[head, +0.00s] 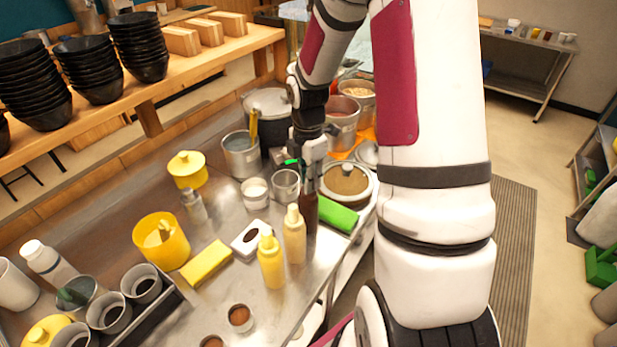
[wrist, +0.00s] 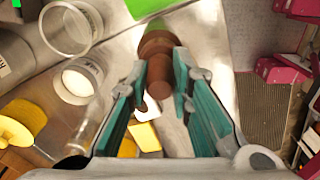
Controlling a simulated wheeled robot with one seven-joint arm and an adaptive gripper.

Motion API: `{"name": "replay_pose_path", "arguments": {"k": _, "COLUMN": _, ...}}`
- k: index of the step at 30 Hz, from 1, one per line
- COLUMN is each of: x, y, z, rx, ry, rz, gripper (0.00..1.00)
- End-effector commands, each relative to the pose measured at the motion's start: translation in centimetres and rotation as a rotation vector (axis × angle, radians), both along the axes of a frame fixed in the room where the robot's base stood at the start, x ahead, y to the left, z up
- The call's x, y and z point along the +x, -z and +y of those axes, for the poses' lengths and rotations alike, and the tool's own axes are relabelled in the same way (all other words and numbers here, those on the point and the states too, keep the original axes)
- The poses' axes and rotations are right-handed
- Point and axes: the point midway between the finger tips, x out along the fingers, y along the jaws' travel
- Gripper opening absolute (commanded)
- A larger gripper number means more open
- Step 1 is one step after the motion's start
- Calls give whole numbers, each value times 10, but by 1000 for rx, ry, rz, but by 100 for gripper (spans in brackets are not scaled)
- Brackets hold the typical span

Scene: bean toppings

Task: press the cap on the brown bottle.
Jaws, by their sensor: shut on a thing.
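The brown bottle (head: 309,212) stands on the steel counter, beside two cream and yellow squeeze bottles. My gripper (head: 312,182) is over it from above, its fingers at the bottle's top. In the wrist view, the brown bottle (wrist: 158,48) lies between the two teal finger pads of my gripper (wrist: 160,85), which are shut on its upper part. The fingers partly hide the top, so I cannot tell how the cap is seated.
A yellow squeeze bottle (head: 271,262) and a cream one (head: 294,237) stand close in front. A green block (head: 338,215) lies just right of the brown bottle. A clear glass (head: 286,184) and pots stand behind. Yellow containers and grey cups crowd the left.

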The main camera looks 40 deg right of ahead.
Motion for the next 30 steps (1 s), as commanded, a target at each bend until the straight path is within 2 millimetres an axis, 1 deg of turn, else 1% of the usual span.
{"name": "replay_pose_path", "arguments": {"k": 11, "x": 0, "y": 3, "z": 0, "rx": 0, "ry": 0, "rz": 0, "gripper": 12}}
{"name": "replay_pose_path", "arguments": {"k": 12, "x": 0, "y": 3, "z": 0, "rx": 0, "ry": 0, "rz": 0, "gripper": 22}}
{"name": "replay_pose_path", "arguments": {"k": 15, "x": 0, "y": 3, "z": 0, "rx": 0, "ry": 0, "rz": 0, "gripper": 43}}
{"name": "replay_pose_path", "arguments": {"k": 21, "x": 0, "y": 3, "z": 0, "rx": 0, "ry": 0, "rz": 0, "gripper": 43}}
{"name": "replay_pose_path", "arguments": {"k": 22, "x": 0, "y": 3, "z": 0, "rx": 0, "ry": 0, "rz": 0, "gripper": 46}}
{"name": "replay_pose_path", "arguments": {"k": 23, "x": 0, "y": 3, "z": 0, "rx": 0, "ry": 0, "rz": 0, "gripper": 52}}
{"name": "replay_pose_path", "arguments": {"k": 24, "x": 0, "y": 3, "z": 0, "rx": 0, "ry": 0, "rz": 0, "gripper": 61}}
{"name": "replay_pose_path", "arguments": {"k": 25, "x": 0, "y": 3, "z": 0, "rx": 0, "ry": 0, "rz": 0, "gripper": 63}}
{"name": "replay_pose_path", "arguments": {"k": 30, "x": 0, "y": 3, "z": 0, "rx": 0, "ry": 0, "rz": 0, "gripper": 63}}
